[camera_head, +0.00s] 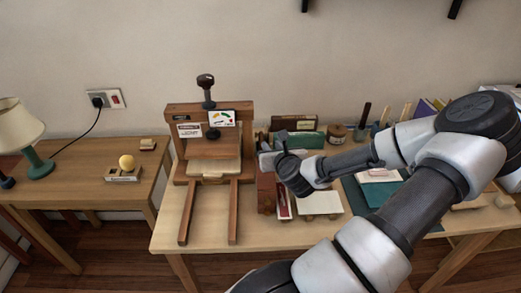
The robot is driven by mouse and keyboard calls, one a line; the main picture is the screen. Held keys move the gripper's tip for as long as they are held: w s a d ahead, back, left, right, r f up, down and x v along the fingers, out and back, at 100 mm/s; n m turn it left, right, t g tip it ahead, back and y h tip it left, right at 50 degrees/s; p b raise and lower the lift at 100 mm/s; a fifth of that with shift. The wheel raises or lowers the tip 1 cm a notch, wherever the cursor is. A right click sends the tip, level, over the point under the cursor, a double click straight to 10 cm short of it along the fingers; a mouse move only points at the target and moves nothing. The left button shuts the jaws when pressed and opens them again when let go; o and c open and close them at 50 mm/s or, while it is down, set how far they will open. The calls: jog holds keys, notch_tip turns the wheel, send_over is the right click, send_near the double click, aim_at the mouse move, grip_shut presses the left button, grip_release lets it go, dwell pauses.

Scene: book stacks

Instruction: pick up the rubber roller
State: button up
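I cannot pick out the rubber roller for certain in the head view; my arm hides part of the bench. My gripper (272,150) is above the middle of the wooden bench (165,235), just right of the wooden press. Its fingers are small and seen at an angle, so I cannot tell whether they are open or shut. No held object can be made out.
The wooden press (183,113) stands left of my gripper. A brown block (266,193), a white pad (318,203) and a green mat (381,198) lie on the bench. A lamp (17,127) stands on the left table (75,193).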

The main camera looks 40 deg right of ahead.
aim_at(262, 135)
jog(key=b+x, duration=0.1)
jog(key=x, duration=1.4)
jog(key=shift+w+a+f, duration=0.1)
jog(key=shift+a, duration=0.1)
grip_shut()
